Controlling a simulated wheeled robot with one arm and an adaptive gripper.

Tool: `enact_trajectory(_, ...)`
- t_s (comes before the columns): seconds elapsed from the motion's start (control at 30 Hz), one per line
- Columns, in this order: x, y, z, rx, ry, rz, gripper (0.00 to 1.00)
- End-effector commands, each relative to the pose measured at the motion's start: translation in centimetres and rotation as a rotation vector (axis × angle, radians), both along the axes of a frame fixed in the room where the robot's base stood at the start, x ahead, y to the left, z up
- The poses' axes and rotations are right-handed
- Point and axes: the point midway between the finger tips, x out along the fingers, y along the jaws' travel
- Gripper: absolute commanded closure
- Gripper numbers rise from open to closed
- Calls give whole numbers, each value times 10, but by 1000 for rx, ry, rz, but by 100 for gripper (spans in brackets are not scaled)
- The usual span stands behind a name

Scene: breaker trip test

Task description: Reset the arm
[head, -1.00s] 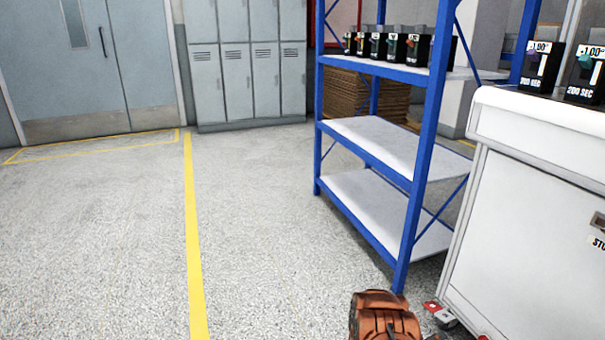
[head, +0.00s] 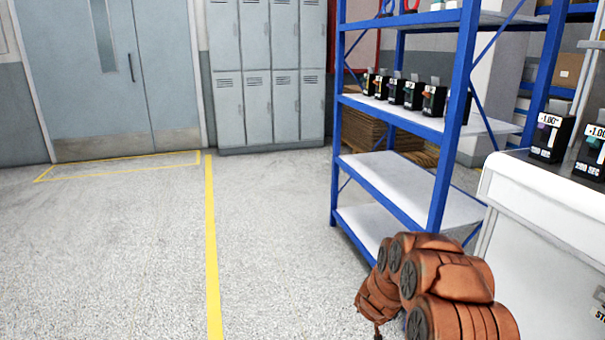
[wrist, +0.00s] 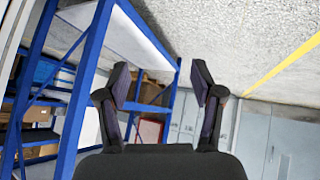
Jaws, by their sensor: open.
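My orange-brown arm (head: 445,285) is bunched up at the bottom right of the head view, in front of the shelf's lower end and the white cabinet. My gripper (wrist: 162,85) shows in the wrist view with its two dark fingers spread apart. Nothing is between them. The wrist picture is turned over, with floor at the top and lockers low down. I cannot make out the fingertips in the head view.
A blue shelf rack (head: 452,130) holds several black breaker units (head: 413,94). More units (head: 551,136) stand on the white cabinet (head: 548,205) at right. Grey lockers (head: 268,75) and double doors (head: 105,75) are behind. The floor (head: 110,260) at left is clear.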

Motion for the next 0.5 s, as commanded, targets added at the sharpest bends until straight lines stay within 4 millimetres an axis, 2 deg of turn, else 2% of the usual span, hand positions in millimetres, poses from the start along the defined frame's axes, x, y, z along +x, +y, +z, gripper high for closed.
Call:
enact_trajectory(0.03, -2, 11, 30, 35, 2, 20, 33)
enact_trajectory(0.1, -8, 26, 56, 84, 13, 46, 33)
enact_trajectory(0.37, -46, 74, 149, 232, 79, 136, 33)
enact_trajectory(0.5, -75, 94, 196, 292, 132, 179, 33)
